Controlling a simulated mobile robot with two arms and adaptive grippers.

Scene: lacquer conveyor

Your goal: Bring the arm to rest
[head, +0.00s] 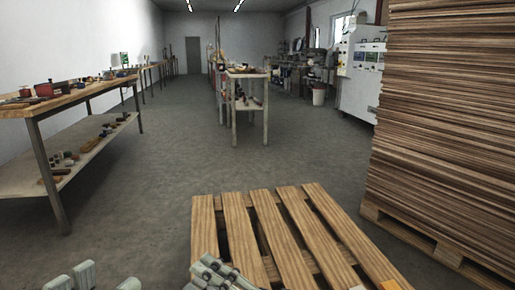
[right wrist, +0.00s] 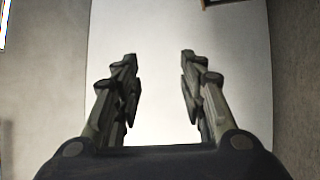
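My right gripper (right wrist: 160,62) is open in the right wrist view. Its two dark fingers stand well apart with nothing between them. In the head view, grey jointed parts of my right gripper (head: 218,272) show at the bottom edge, over the near left corner of the wooden pallet. I cannot tell whether they touch it. Pale grey tips at the bottom left look like my left gripper (head: 86,275). It is mostly cut off, so its opening cannot be judged.
A tall stack of wooden boards (head: 445,130) stands on another pallet (head: 415,236) at right. A two-level workbench (head: 95,172) with small items is at left; another table (head: 247,76) stands farther back. Grey floor (head: 150,215) is clear between.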

